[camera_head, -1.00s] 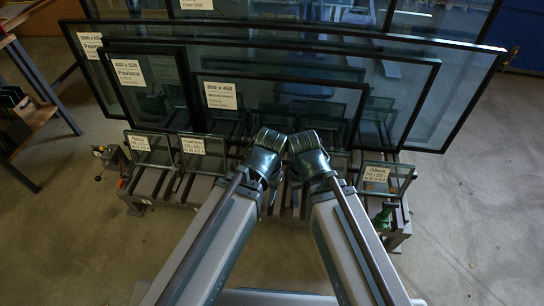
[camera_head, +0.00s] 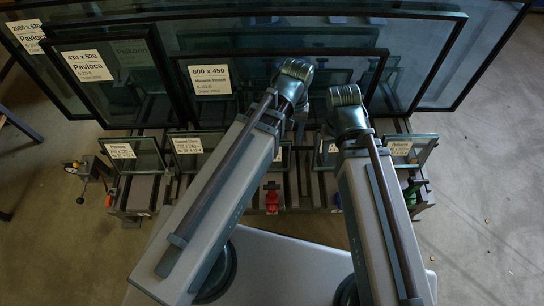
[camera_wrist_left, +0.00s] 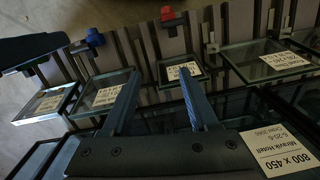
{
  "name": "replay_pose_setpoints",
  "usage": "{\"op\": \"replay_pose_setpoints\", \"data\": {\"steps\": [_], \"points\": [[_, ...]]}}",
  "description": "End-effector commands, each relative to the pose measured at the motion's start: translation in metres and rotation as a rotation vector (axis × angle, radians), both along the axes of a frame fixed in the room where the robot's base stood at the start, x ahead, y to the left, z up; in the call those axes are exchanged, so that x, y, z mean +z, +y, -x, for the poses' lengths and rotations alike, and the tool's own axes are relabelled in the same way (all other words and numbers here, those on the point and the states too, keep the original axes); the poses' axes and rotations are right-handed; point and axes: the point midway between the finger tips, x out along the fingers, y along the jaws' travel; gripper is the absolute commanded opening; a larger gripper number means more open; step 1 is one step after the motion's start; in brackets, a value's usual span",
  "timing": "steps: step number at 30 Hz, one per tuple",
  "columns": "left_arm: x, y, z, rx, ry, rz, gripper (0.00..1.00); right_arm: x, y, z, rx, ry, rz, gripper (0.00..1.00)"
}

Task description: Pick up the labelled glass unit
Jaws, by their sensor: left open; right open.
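Several dark-framed glass units with white labels stand in a rack. The middle one, labelled 800 x 450 (camera_head: 300,66), is behind my arms; its label also shows in the left wrist view (camera_wrist_left: 281,150). The 430 x 520 unit (camera_head: 130,88) stands left of it. A small labelled unit (camera_wrist_left: 178,73) lies in view close to the tips of my left gripper (camera_wrist_left: 158,76), which is open with nothing between its fingers. Whether it touches any glass cannot be told. My right arm's wrist is right of centre in the head view; its gripper fingers are hidden.
Small labelled panes (camera_head: 190,146) line the rack's front, another (camera_head: 408,150) at the right. Red (camera_head: 271,197) and green (camera_head: 412,190) parts sit on the rack's front. A large framed pane (camera_head: 465,50) spans the back. Bare floor (camera_head: 490,220) lies to the right.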

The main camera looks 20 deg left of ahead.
Motion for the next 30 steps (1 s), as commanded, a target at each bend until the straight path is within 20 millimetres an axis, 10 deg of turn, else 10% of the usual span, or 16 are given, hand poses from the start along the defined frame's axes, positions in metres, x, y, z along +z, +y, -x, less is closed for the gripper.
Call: {"op": "replay_pose_setpoints", "data": {"steps": [1, 6, 15, 30], "points": [[-0.034, 0.012, -0.024, 0.179, 0.021, 0.023, 0.60, -0.035, 0.000, 0.000, 0.001, 0.000, 0.001, 0.50], [-0.081, 0.054, -0.070, 0.796, 0.126, 0.092, 0.60, -0.087, -0.001, 0.000, 0.004, -0.001, 0.002, 0.50], [-0.125, 0.124, -0.118, 1.547, 0.336, 0.143, 0.60, -0.143, -0.001, -0.001, 0.008, -0.003, 0.005, 0.50], [-0.136, 0.139, -0.124, 1.730, 0.406, 0.145, 0.60, -0.158, -0.001, -0.001, 0.011, -0.004, 0.004, 0.50]]}}
